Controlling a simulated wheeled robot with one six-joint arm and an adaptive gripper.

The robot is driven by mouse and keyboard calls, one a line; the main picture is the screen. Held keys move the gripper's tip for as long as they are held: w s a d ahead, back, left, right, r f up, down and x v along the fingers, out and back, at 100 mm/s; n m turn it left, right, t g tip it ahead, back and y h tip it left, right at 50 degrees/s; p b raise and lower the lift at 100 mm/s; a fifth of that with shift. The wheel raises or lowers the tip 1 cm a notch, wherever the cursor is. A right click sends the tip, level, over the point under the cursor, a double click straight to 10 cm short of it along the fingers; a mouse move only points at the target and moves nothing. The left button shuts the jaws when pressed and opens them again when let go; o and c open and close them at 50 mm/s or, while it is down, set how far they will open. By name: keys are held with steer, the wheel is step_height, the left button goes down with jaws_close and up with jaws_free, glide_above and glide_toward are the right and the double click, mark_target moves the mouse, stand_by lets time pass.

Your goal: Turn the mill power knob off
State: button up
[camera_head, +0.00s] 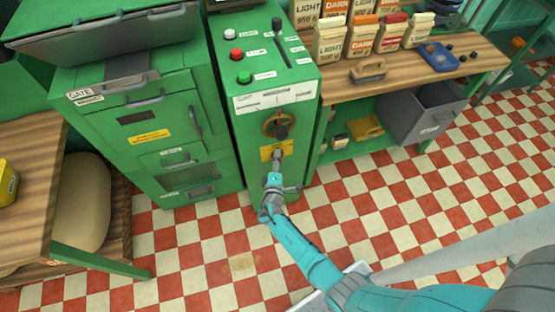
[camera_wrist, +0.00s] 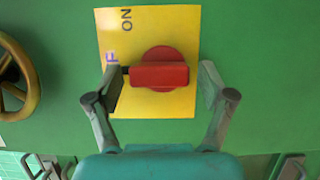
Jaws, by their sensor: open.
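The power knob (camera_wrist: 160,75) is red with a raised bar handle, on a yellow plate (camera_wrist: 180,25) fixed to the green mill's front. In the wrist view the bar lies crosswise, its dark end to the left beside a partly hidden label showing a letter F. The ON label stands above left. My gripper (camera_wrist: 158,68) is open, one finger on each side of the bar. The left finger is close to the dark end; I cannot tell if it touches. In the head view my gripper (camera_head: 276,160) is at the yellow plate (camera_head: 265,154) and hides the knob.
A brass handwheel (camera_head: 272,124) sits just above the plate. Buttons (camera_head: 236,54) and a slotted slider are on the mill's top. A green cabinet (camera_head: 150,130) stands left, a wooden bench (camera_head: 330,88) with bags right. The checkered floor in front is clear.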

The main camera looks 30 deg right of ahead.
steer(key=v, duration=1.2)
stand_by(0.3)
